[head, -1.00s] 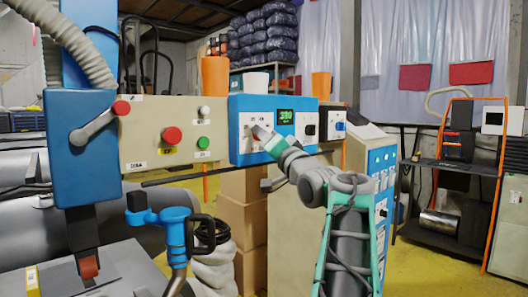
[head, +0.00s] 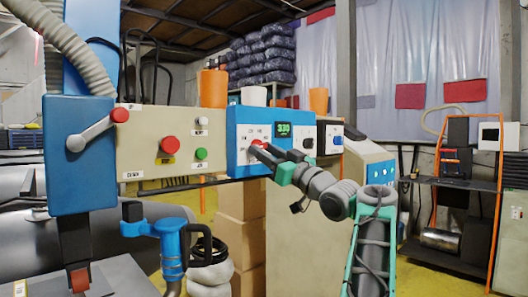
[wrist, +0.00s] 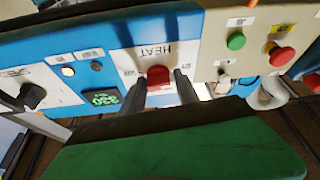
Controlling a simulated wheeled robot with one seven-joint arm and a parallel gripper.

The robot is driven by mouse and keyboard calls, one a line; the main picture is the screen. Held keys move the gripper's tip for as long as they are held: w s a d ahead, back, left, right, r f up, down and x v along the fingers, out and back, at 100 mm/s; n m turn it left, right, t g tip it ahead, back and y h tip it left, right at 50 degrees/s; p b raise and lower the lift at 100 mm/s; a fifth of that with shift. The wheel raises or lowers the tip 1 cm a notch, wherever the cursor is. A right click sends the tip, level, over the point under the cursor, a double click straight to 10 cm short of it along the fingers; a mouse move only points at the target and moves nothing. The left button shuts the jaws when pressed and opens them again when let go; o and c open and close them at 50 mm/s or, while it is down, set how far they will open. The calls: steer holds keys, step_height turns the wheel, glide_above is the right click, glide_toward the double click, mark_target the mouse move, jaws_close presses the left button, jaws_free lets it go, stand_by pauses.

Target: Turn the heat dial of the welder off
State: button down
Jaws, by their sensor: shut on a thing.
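The welder's blue control box (head: 237,162) has a white panel marked HEAT (wrist: 150,57), upside down in the wrist view. The red heat dial (wrist: 158,76) sits on this panel; it also shows in the head view (head: 259,143). My gripper (wrist: 160,84) has one finger on each side of the dial and is shut on it. The green display (wrist: 103,98) beside it is lit; it seems to read 330 in the head view (head: 283,129). The dial's pointer mark cannot be made out.
A beige panel (head: 140,155) with a red button (head: 169,145) and a green button (head: 201,154) adjoins on the left. A black knob (wrist: 34,96) is on the box's other end. Cardboard boxes (head: 240,235) stand below.

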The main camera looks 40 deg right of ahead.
steer(key=shift+n, duration=0.6)
steer(key=c, duration=0.9)
jaws_free()
steer(key=v, duration=0.7)
steer(key=shift+s+f+b, duration=0.15)
steer(key=shift+s+b, duration=0.2)
steer(key=shift+b, duration=0.05)
steer(key=shift+d, duration=0.1)
